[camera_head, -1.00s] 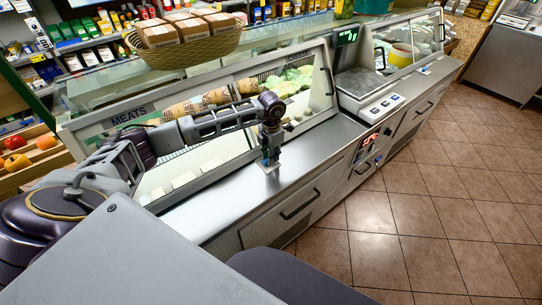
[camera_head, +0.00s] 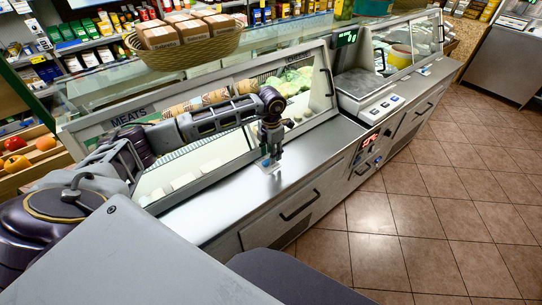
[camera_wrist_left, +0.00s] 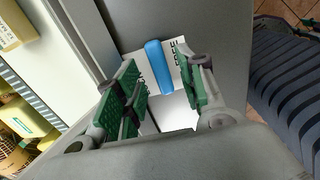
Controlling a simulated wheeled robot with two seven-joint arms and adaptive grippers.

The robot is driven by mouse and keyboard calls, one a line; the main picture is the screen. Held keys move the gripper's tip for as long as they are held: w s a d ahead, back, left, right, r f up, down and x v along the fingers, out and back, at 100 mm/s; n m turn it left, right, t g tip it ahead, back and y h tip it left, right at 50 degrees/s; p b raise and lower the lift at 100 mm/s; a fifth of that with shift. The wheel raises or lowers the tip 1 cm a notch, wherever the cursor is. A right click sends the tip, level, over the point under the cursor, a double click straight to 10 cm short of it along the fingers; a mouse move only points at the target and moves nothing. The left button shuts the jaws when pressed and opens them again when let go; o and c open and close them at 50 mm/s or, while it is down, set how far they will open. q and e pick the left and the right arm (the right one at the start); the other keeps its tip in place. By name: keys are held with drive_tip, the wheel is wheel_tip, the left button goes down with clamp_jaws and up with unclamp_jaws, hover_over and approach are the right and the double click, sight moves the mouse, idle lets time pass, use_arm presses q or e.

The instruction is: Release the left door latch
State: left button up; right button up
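A blue latch lever (camera_wrist_left: 158,66) lies on a white plate with printed black letters (camera_wrist_left: 182,62) in the left wrist view. The letters are partly hidden. My left gripper (camera_wrist_left: 163,92) is open, with one green-padded finger on each side of the lever and a visible gap to both. In the head view, the left gripper (camera_head: 271,157) points down just above the small white plate (camera_head: 266,167) on the metal counter, in front of the glass meat case. The lever is too small to make out there. My right gripper is not in view.
The slanted glass front (camera_head: 215,153) of the meat case stands close behind the gripper. A scale (camera_head: 365,90) stands to the right along the counter. A basket of packages (camera_head: 185,40) sits on top. The metal counter (camera_head: 325,140) right of the gripper is clear.

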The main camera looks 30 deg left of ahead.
use_arm(q)
wheel_tip(320, 180, up, 10)
idle(0.5)
idle(0.6)
